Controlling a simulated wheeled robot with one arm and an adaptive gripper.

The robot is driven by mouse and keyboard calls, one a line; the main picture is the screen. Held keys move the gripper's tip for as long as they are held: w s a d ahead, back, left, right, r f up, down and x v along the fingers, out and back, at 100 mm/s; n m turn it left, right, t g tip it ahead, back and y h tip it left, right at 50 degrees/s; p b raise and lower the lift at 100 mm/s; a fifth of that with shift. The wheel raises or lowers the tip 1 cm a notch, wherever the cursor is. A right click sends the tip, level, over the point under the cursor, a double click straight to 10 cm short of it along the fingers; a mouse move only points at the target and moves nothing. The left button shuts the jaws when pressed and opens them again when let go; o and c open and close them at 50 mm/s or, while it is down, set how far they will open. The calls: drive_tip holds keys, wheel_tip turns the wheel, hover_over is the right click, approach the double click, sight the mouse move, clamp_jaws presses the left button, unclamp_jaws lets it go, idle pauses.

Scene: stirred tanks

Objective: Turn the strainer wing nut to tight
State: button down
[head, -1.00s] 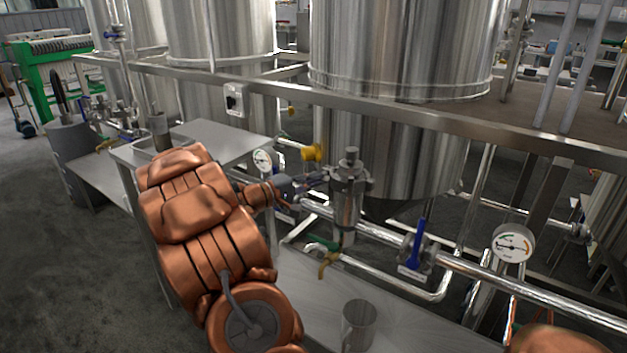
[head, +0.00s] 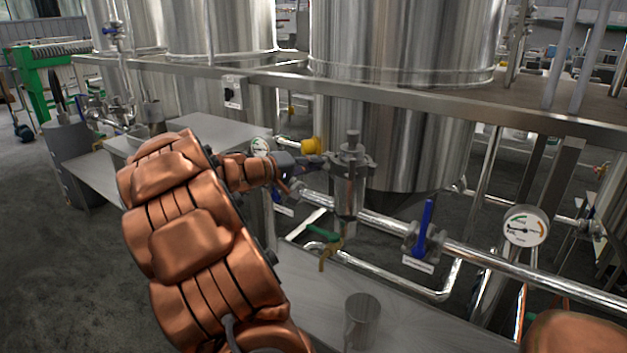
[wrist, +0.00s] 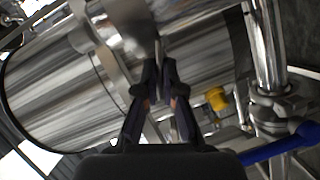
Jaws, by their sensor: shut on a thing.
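The strainer (head: 348,208) is an upright steel housing with a lid and a knob-like top on the pipe, in front of the large tank. My gripper (head: 322,161) reaches it from the left at lid height. In the wrist view, my gripper's dark fingers (wrist: 159,66) are closed together on a thin, upright metal piece (wrist: 158,48), which I take to be the wing nut. The fingers hide most of it in the head view, and its turn angle cannot be told.
A blue-handled valve (head: 424,228) and a pressure gauge (head: 526,226) are to the right on the pipework. A green-handled tap (head: 322,233) hangs below the strainer. A metal cup (head: 362,322) stands on the lower shelf. A steel rail (head: 420,102) crosses above.

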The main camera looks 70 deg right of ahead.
drive_tip(key=m+t+b, duration=0.2)
drive_tip(key=m+b, duration=0.1)
drive_tip(key=b, duration=0.3)
drive_tip(key=m+t+b, duration=0.2)
drive_tip(key=m+b, duration=0.1)
drive_tip(key=b, duration=0.3)
drive_tip(key=m+t+b, duration=0.1)
drive_tip(key=m+b, duration=0.2)
drive_tip(key=b, duration=0.3)
drive_tip(key=shift+s+a+r+m+t+y+b, duration=0.1)
drive_tip(key=shift+s+r+m+t+y+b, duration=0.05)
drive_tip(key=shift+s+m+t+y+b, duration=0.2)
drive_tip(key=c, duration=1.3)
unclamp_jaws()
drive_tip(key=shift+r, duration=0.1)
